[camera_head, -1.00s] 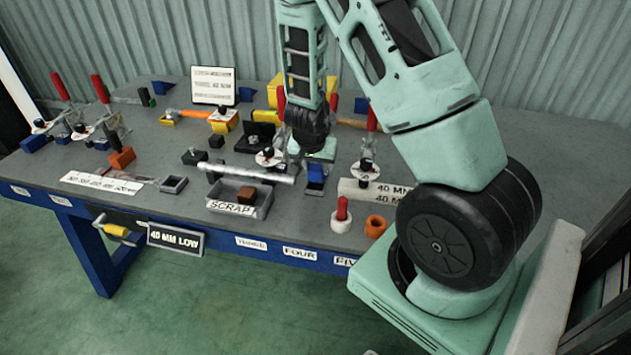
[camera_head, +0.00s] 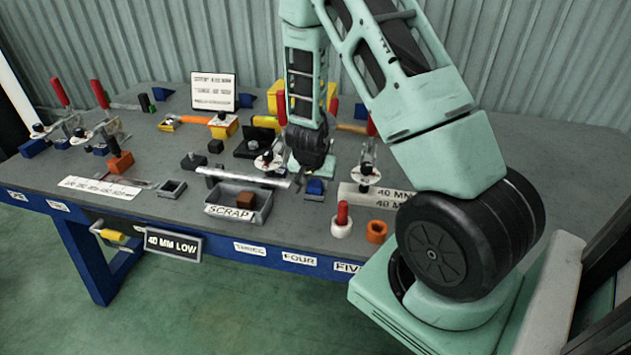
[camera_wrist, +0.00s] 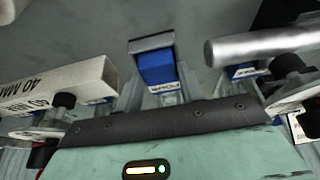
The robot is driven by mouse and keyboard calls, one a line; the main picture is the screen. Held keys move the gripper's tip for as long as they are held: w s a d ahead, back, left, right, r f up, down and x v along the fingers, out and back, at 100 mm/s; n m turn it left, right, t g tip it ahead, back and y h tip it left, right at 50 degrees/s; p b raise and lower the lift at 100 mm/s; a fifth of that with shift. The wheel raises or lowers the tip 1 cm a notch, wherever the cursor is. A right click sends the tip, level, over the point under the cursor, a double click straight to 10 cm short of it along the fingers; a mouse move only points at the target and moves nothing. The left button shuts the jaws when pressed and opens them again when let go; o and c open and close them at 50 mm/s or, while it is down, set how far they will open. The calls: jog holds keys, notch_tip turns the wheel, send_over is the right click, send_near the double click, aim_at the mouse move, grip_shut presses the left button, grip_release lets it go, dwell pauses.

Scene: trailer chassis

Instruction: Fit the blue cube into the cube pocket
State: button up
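The blue cube (camera_head: 315,187) is at a small grey pocket (camera_head: 313,197) right of the scrap tray. In the wrist view the cube (camera_wrist: 157,70) shows its blue face and a small white label, with the grey pocket rim (camera_wrist: 152,42) along its far side. How deep it sits I cannot tell. My gripper (camera_head: 308,172) is low over the bench just behind the cube. In the wrist view my gripper (camera_wrist: 160,88) has one finger on each side of the cube, with slim gaps showing, so it looks open. The fingertips are partly hidden.
A toggle clamp (camera_head: 367,172) and a white "40 MM" block (camera_head: 350,193) stand close right. An empty grey square holder (camera_head: 172,189) is farther left. A red-topped peg (camera_head: 342,217) stands in front.

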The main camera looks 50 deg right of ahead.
jog(key=shift+s+f, duration=0.1)
jog(key=shift+s, duration=0.05)
jog(key=shift+r+p, duration=0.3)
jog(key=shift+p, duration=0.1)
jog(key=p+v, duration=0.5)
jog(key=v, duration=0.7)
jog(key=s+a+r+n+y, duration=0.1)
jog(key=a+r+n+y, duration=0.25)
jog(key=a, duration=0.85)
jog(key=s+a+r+n+y, duration=0.25)
jog(key=a+r+n, duration=0.2)
jog(key=a, duration=0.75)
jog(key=s+a+r+n, duration=0.2)
jog(key=s+n, duration=0.2)
jog(key=s, duration=0.1)
jog(key=s+a+r+n+g+h, duration=0.1)
jog(key=s+a+r+n, duration=0.1)
jog(key=s, duration=0.3)
jog(key=s+a+r+n+g, duration=0.1)
jog(key=s+a+r+n, duration=0.1)
jog(key=s+n, duration=0.3)
jog(key=shift+s+a+r+n, duration=0.1)
jog(key=shift+s+a+n, duration=0.05)
jog(key=shift+s+a, duration=0.2)
jog(key=shift+s+a+r+n, duration=0.15)
jog(key=shift+s+a, duration=0.1)
jog(key=shift+a, duration=0.2)
